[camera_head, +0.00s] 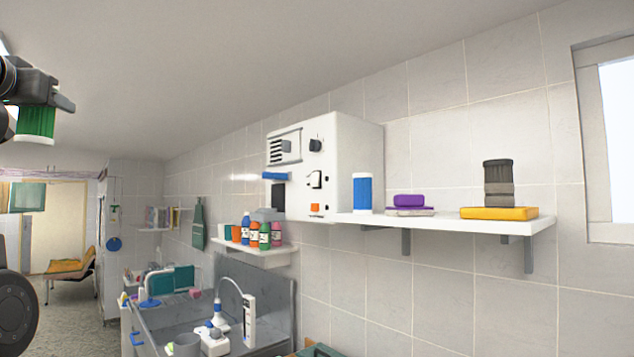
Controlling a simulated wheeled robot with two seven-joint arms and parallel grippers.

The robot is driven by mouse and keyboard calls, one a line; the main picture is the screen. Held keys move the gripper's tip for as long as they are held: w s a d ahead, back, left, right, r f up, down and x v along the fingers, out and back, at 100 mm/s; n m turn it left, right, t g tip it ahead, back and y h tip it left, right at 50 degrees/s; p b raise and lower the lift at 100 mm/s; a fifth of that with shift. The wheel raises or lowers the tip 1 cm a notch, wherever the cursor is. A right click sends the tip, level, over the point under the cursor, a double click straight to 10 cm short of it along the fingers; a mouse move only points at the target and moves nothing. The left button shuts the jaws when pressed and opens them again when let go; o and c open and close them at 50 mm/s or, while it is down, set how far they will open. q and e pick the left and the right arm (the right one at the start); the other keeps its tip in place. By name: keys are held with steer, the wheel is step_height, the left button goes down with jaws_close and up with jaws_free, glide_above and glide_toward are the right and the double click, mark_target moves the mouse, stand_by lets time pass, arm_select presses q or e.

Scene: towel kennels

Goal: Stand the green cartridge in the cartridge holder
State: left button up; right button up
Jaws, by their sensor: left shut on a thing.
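My left gripper (42,103) is at the upper left edge, high up and partly cut off by the frame. It is shut on the green cartridge (36,122), a ribbed green cylinder with a white lower end, hanging roughly upright below the jaws in free air. A blue cylinder with white ends (362,193) stands on the wall shelf, far to the right of the gripper. I cannot tell for sure which thing is the cartridge holder. My right gripper is not in view.
The white wall shelf (480,227) also bears a purple block (408,200) and a dark ribbed cylinder (498,180) on a yellow slab (498,212). A white machine (345,165) adjoins its left end. Bottles (254,233) fill a lower shelf above a grey sink (270,285).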

arm_select(q)
steer(key=w+d+f, duration=0.4)
steer(key=w+f, duration=0.1)
steer(key=f, duration=0.5)
steer(key=w+d+f+h, duration=0.1)
steer(key=w+d+f, duration=0.35)
steer(key=f, duration=0.55)
steer(key=w+d+f, duration=0.4)
steer(key=w+f, duration=0.2)
steer(key=f, duration=0.3)
steer(key=s+d+f+m+h, duration=0.15)
steer(key=d+f, duration=0.25)
steer(key=f, duration=0.6)
steer(key=s+d+f+m+h, duration=0.15)
steer(key=d+f, duration=0.25)
steer(key=f, duration=0.6)
steer(key=s+d+f, duration=0.3)
steer(key=s+f, duration=0.5)
steer(key=s, duration=0.3)
steer(key=s+d+f, duration=0.3)
steer(key=s+f, duration=0.6)
steer(key=s, duration=0.2)
steer(key=shift+s+f+t, duration=0.3)
steer(key=shift+s, duration=0.1)
